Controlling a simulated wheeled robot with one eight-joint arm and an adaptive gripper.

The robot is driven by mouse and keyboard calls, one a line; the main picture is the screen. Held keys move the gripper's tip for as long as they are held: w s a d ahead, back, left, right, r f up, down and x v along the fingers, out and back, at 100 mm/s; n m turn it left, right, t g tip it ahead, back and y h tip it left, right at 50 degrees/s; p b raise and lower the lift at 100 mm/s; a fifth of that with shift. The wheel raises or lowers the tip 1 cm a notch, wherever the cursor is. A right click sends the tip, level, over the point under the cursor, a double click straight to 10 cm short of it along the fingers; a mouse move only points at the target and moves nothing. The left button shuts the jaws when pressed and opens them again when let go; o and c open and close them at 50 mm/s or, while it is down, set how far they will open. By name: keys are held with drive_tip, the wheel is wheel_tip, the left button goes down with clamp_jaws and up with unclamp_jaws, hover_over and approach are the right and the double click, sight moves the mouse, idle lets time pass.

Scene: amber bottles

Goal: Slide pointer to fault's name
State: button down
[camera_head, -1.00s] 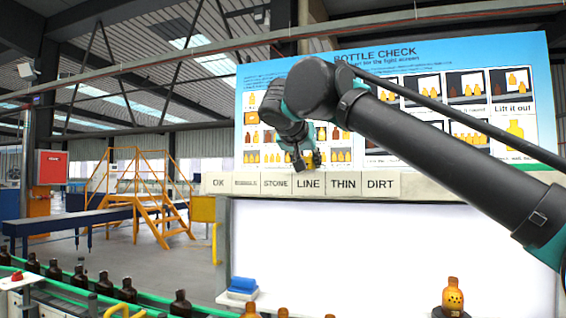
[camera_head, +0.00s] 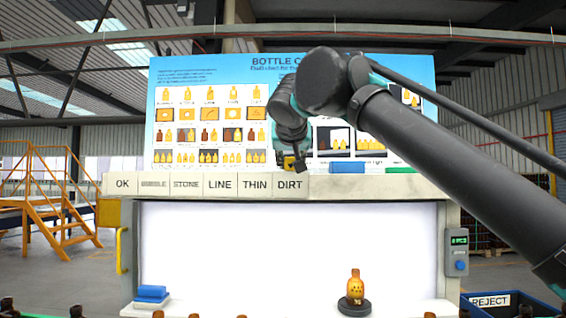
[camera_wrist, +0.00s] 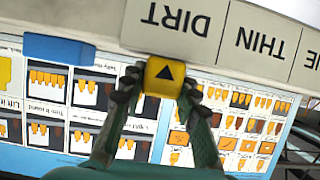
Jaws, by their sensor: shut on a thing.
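The pointer (camera_wrist: 164,76) is a yellow block with a black triangle, held between the fingers of my gripper (camera_wrist: 160,92). It shows small and partly hidden by my gripper (camera_head: 291,166) in the head view. It sits at the ledge behind the name row, level with the DIRT label (camera_head: 290,184). In the wrist view its triangle points at the DIRT label (camera_wrist: 176,18). The row reads OK, BUBBLE, STONE, LINE, THIN, DIRT. An amber bottle (camera_head: 355,286) with dark specks stands upright on a dark round stand (camera_head: 354,308) before the white lit screen (camera_head: 250,250).
The Bottle Check chart (camera_head: 160,75) rises behind the ledge, partly covered by my arm. A blue block (camera_head: 347,167) sits on the ledge to the right of the pointer. A blue pad (camera_head: 151,293) lies low left; a REJECT bin (camera_head: 490,300) stands low right.

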drive_tip(key=shift+d, duration=0.15)
drive_tip(key=c, duration=1.1)
unclamp_jaws()
drive_tip(key=shift+d, duration=0.1)
drive_tip(key=shift+v, duration=6)
